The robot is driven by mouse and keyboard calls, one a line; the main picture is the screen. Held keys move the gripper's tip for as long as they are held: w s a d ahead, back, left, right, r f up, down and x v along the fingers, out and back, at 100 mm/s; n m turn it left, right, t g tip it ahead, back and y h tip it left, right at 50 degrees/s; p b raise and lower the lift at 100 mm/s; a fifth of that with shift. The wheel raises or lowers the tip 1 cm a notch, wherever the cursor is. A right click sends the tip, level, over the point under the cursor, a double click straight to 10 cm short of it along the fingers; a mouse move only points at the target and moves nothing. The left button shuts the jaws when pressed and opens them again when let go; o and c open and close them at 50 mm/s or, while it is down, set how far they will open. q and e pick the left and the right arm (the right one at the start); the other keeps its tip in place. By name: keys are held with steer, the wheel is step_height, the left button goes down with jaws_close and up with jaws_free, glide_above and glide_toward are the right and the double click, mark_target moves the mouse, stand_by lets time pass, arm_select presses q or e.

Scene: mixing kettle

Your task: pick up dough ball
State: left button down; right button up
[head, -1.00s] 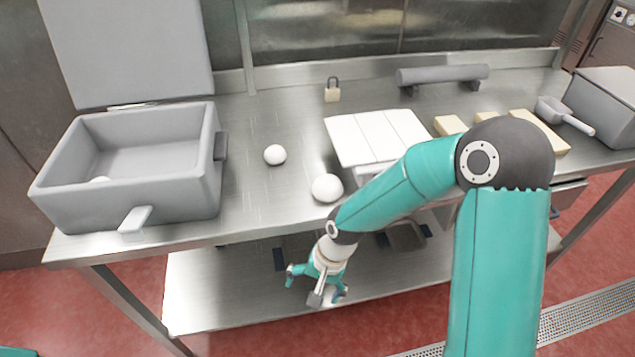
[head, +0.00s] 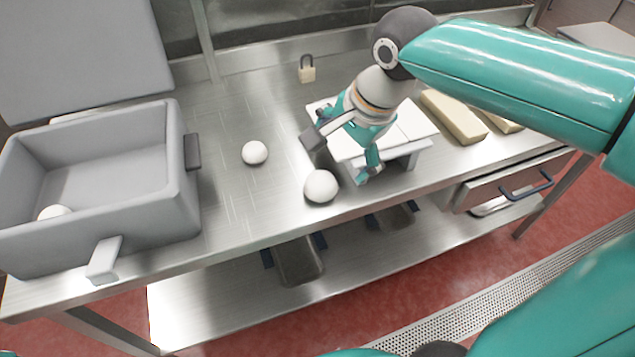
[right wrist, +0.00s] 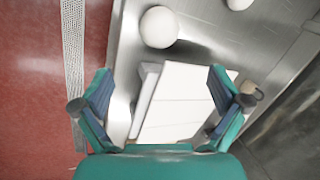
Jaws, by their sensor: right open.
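A large white dough ball (head: 321,186) sits on the steel table near its front edge, beside a white slatted board (head: 405,128). A smaller dough ball (head: 254,152) lies behind it to the left. A third pale ball (head: 54,212) shows partly inside the grey bin. My right gripper (head: 341,157) is open and empty above the board's left part, just behind and right of the large ball. In the right wrist view, the large ball (right wrist: 158,27) lies beyond the open fingers, apart from them, with the board between the fingers. My left gripper is not in view.
The open grey bin (head: 185,215) stands at the left with its handle sticking out in front. A padlock (head: 307,70) stands at the back. Tan blocks (head: 453,117) lie right of the board. The tabletop between bin and large ball is mostly clear.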

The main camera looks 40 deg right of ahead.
mark_target(324, 181)
steer(key=x, duration=0.7)
steer(key=shift+w+a+f, duration=0.2)
steer(key=shift+f, duration=0.1)
steer(key=shift+x, duration=2.75)
steer(key=shift+s+d, duration=0.1)
steer(key=shift+s, duration=0.1)
steer(key=c, duration=1.4)
steer(key=shift+o, duration=0.2)
